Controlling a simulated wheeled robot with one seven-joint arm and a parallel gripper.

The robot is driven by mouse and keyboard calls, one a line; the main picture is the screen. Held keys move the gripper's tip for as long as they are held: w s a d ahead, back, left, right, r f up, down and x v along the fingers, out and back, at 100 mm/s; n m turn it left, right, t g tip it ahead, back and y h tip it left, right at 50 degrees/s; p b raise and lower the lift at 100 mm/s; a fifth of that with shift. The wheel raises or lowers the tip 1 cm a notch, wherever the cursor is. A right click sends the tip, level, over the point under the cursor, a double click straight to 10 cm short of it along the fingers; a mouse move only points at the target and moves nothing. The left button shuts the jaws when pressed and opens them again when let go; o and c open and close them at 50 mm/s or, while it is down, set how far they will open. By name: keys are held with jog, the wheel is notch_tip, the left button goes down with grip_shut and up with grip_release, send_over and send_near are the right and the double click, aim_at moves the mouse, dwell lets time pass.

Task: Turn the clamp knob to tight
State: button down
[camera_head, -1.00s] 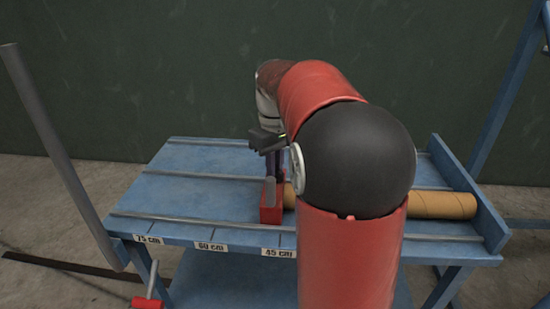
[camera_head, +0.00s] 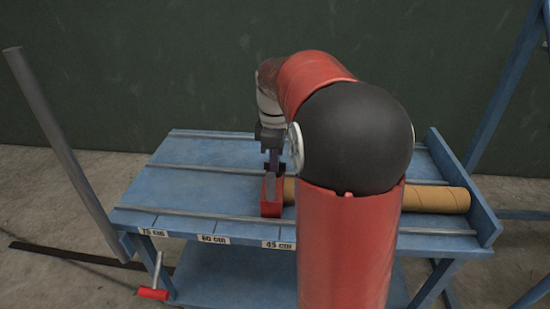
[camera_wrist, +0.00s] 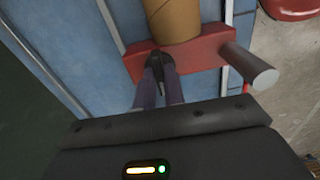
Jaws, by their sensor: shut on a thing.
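The red clamp block (camera_head: 271,209) sits on the blue table near its front rail, at the left end of a cardboard tube (camera_head: 430,198). In the wrist view, the block (camera_wrist: 206,46) carries a grey round post (camera_wrist: 250,68) on one side. The small black clamp knob (camera_wrist: 156,62) is on the block, mostly hidden by the fingertips. My gripper (camera_head: 273,165) reaches down over the block. In the wrist view its two fingers (camera_wrist: 158,75) are shut on the knob. The knob's markings and angle cannot be made out.
The blue table (camera_head: 200,178) has grey rails and front labels for 75, 60 and 45 cm. The tube lies along it to a raised right end. A red-handled crank (camera_head: 153,294) hangs below the front left. The table's left part is clear.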

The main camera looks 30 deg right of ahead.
jog(key=shift+n, duration=0.3)
jog(key=c, duration=1.5)
grip_release()
notch_tip(320, 180, up, 8)
jog(key=shift+f, duration=0.1)
jog(key=s+a+f+m+t, duration=0.2)
jog(key=s+a+m, duration=0.1)
jog(key=s, duration=0.3)
jog(key=s+a+f+m+t, duration=0.1)
jog(key=s+a+f+m, duration=0.1)
jog(key=s+a+m, duration=0.2)
jog(key=s+a+f+m+t, duration=0.2)
jog(key=s+a, duration=0.4)
jog(key=s, duration=0.4)
jog(key=shift+s+a+f+m+t, duration=0.15)
jog(key=shift+f+m, duration=0.15)
jog(key=shift+m, duration=0.3)
jog(key=shift+w+a+f+m+t, duration=0.15)
jog(key=shift+f+m, duration=0.1)
jog(key=shift+m, duration=0.35)
